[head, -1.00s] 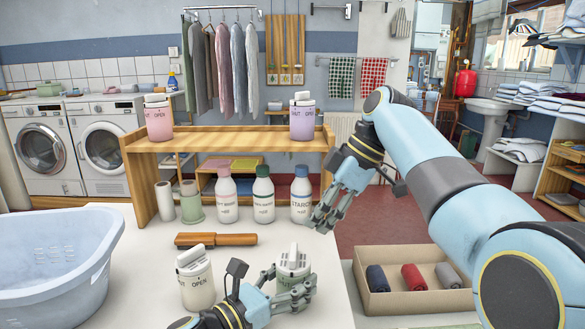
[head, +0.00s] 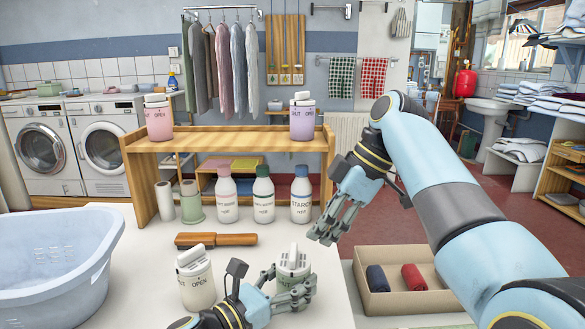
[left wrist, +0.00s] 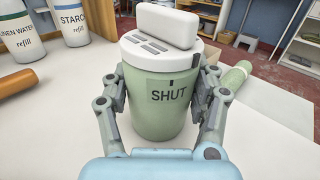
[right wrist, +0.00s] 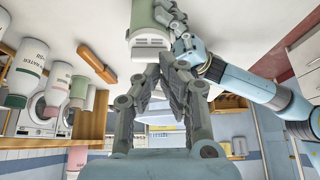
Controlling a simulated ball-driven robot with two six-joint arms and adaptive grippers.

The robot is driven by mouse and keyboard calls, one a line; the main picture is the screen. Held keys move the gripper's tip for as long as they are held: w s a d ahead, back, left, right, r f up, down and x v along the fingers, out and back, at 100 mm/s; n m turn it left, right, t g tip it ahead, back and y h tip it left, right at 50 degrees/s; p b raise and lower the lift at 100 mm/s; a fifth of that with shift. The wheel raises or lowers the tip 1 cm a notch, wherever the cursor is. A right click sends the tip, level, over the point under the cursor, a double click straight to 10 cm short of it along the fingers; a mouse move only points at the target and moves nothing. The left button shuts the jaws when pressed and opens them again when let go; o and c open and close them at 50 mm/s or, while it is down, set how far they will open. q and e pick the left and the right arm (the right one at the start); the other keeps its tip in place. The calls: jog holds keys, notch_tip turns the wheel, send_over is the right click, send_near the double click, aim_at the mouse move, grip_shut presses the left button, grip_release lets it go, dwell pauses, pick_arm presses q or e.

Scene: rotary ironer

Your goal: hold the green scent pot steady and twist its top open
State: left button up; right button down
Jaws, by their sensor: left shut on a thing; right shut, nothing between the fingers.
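The green scent pot (head: 291,283) stands upright at the front of the white table. Its white top (head: 293,258) has a raised grip bar. In the left wrist view, the pot (left wrist: 155,115) shows the word SHUT below a short dark mark on its rim. My left gripper (head: 288,294) is shut around the pot's body, with one finger on each side in the left wrist view. My right gripper (head: 322,239) is shut and empty, above and to the right of the pot, apart from it. The right wrist view shows the pot (right wrist: 150,22) upside down beyond the fingertips.
A cream pot (head: 196,284) stands close left of the green one. A brush (head: 216,240), several refill bottles (head: 263,200) and a blue tub (head: 50,265) are on the table. Pink (head: 158,122) and lilac (head: 302,122) pots stand on the wooden shelf (head: 225,140).

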aim_at(306, 256)
jog(key=shift+f, duration=2.3)
jog(key=shift+w+a, duration=0.25)
jog(key=shift+a, duration=0.3)
jog(key=shift+w+d, duration=0.1)
jog(key=shift+w, duration=0.3)
jog(key=shift+w, duration=0.7)
jog(key=shift+w, duration=0.1)
